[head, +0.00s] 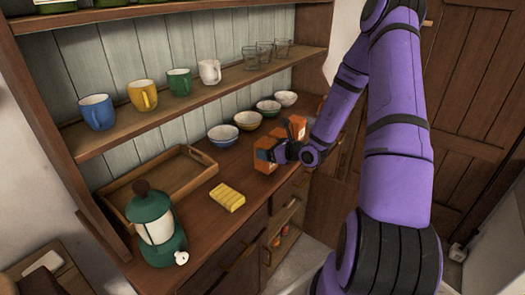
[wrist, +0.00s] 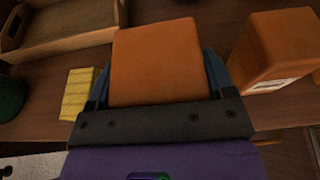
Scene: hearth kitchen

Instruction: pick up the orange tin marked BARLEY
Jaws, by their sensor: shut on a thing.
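My gripper (wrist: 158,88) is shut on an orange tin (wrist: 155,58), with one dark finger on each side of it. In the head view the held tin (head: 264,158) is at the counter's front part, partly behind my gripper (head: 282,153). Its marking does not show in either view, so I cannot read BARLEY on it. I cannot tell whether it is clear of the counter. A second orange tin (wrist: 281,50) stands to the right, with a pale label too small to read; it also shows in the head view (head: 298,127).
A wooden tray (head: 157,183), a yellow block-like item (head: 228,197) and a green lantern (head: 155,228) stand left on the counter (head: 205,225). Several bowls (head: 223,135) line the back. A shelf (head: 195,105) with mugs and glasses hangs above.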

